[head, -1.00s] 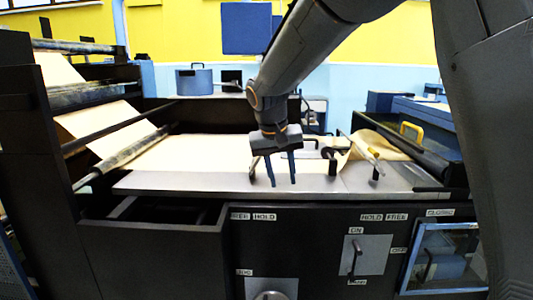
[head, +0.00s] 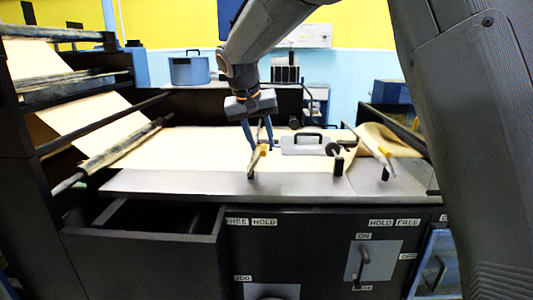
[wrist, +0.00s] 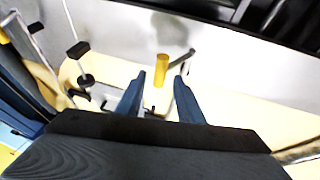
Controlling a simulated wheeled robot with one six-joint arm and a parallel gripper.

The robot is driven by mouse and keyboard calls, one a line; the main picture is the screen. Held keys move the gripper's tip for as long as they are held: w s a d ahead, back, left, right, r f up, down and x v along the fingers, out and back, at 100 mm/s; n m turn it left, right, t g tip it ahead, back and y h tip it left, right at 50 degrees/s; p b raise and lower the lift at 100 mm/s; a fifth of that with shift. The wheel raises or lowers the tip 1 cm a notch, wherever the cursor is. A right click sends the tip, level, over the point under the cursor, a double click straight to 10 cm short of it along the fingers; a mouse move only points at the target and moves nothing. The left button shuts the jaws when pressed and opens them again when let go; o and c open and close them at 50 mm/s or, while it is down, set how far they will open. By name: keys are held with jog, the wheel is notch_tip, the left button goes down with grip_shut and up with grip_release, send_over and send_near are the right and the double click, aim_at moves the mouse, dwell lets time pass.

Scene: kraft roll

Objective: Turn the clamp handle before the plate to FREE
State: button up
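My gripper (head: 258,147) is open above the worktop. Its fingers are on either side of the yellow knob (wrist: 162,68) of the left clamp handle (head: 252,167), with visible gaps in the wrist view; I cannot tell if either touches. The grey lever (wrist: 182,58) runs from the knob to the right in the wrist view. In the head view the handle stands at the worktop's front strip, above the FREE and HOLD labels (head: 250,221), FREE on the left. The pale plate (head: 290,146) with a black grip lies right of my gripper.
A second yellow-tipped clamp handle (head: 371,146) stands at the right, above labels HOLD and FREE (head: 394,222). Beside it is curled kraft paper (head: 395,139). An open drawer (head: 140,238) juts out at left. Paper rollers (head: 125,147) rise behind it.

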jog(key=shift+w+f, duration=0.2)
jog(key=shift+w, duration=0.25)
jog(key=p+x, duration=0.2)
jog(key=x, duration=0.5)
jog(key=shift+w+d+f, duration=0.1)
jog(key=shift+f, duration=0.05)
jog(key=shift+c, duration=0.3)
grip_shut()
